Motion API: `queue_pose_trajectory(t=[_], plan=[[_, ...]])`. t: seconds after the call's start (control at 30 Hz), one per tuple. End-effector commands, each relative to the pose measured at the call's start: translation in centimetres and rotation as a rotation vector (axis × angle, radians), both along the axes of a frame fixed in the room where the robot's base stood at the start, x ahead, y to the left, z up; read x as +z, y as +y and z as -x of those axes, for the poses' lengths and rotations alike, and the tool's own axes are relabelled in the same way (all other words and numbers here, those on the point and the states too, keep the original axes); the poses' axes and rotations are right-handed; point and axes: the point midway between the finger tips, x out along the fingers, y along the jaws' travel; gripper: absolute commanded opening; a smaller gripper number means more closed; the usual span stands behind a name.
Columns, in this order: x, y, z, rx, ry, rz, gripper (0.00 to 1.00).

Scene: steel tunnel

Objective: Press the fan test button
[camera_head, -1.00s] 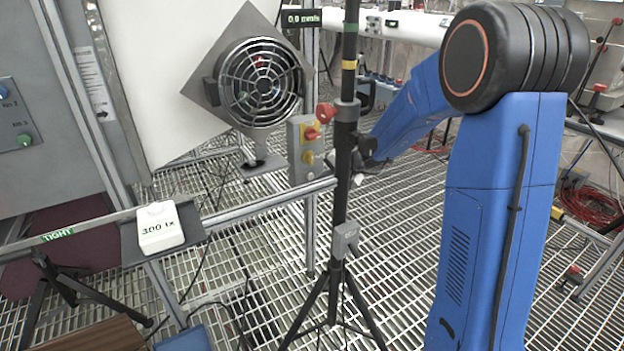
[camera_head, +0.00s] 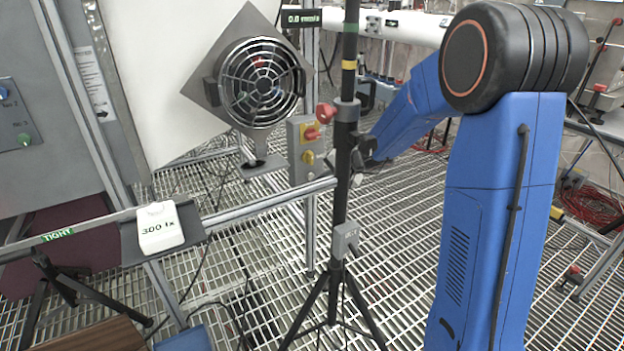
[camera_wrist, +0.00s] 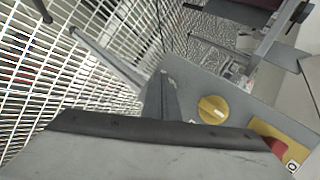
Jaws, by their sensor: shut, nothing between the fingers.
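A grey control box (camera_head: 303,165) stands below and right of the fan (camera_head: 259,83). It carries a red knob (camera_head: 311,133) on a yellow plate and a round yellow button (camera_head: 308,157) below it. No label naming the fan test button is legible. In the wrist view the yellow button (camera_wrist: 213,109) lies close to the right of my gripper (camera_wrist: 163,80), and the red knob (camera_wrist: 278,146) is farther right. My gripper is shut and empty, its narrow fingers pointing at the grey box face. Contact cannot be told. In the head view the tripod pole largely hides my gripper.
A black tripod pole (camera_head: 341,200) stands in front of my arm, next to the control box. A metal rail (camera_head: 265,205) runs below the box. A white light meter (camera_head: 160,228) sits on a bracket at left. Open grating (camera_head: 400,230) forms the floor.

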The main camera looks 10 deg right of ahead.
Motion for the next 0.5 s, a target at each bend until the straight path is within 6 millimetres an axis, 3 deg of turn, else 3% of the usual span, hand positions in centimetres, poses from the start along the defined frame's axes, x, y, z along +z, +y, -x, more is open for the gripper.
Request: queue_pose_trajectory(t=[0.5], plan=[[0.02, 0.26, -0.74, 0.0, 0.0, 0.0, 0.0]])
